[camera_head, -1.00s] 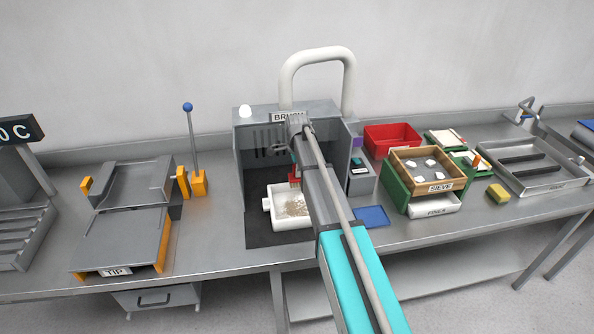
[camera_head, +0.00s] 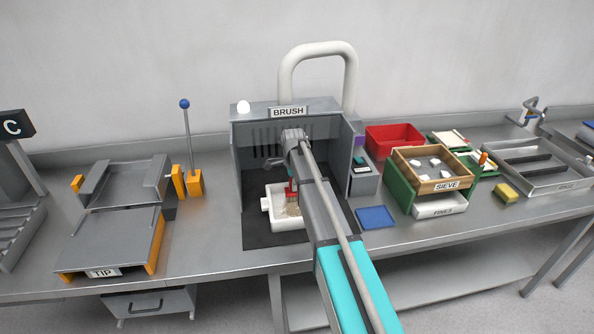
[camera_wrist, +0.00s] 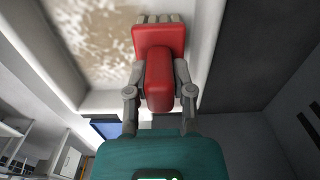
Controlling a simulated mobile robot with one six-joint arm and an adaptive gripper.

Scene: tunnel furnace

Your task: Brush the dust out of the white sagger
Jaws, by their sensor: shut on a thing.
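The white sagger (camera_head: 270,220) sits on the dark floor of the booth labelled BRUSH. Brown dust lies over its bottom, clear in the wrist view (camera_wrist: 84,98). My gripper (camera_wrist: 158,92) is shut on the handle of a red brush (camera_wrist: 160,40). The brush's pale bristles point into the sagger, near one wall; I cannot tell whether they touch the bottom. In the head view the red brush (camera_head: 291,192) shows above the sagger's dust, and my arm hides the sagger's right part.
The booth (camera_head: 243,165) has walls on both sides and a top with a white pipe (camera_head: 285,75). A blue pad (camera_head: 375,217) lies to its right, then the wooden sieve (camera_head: 441,185) and a red bin (camera_head: 392,138). The TIP stand (camera_head: 110,240) is on the left.

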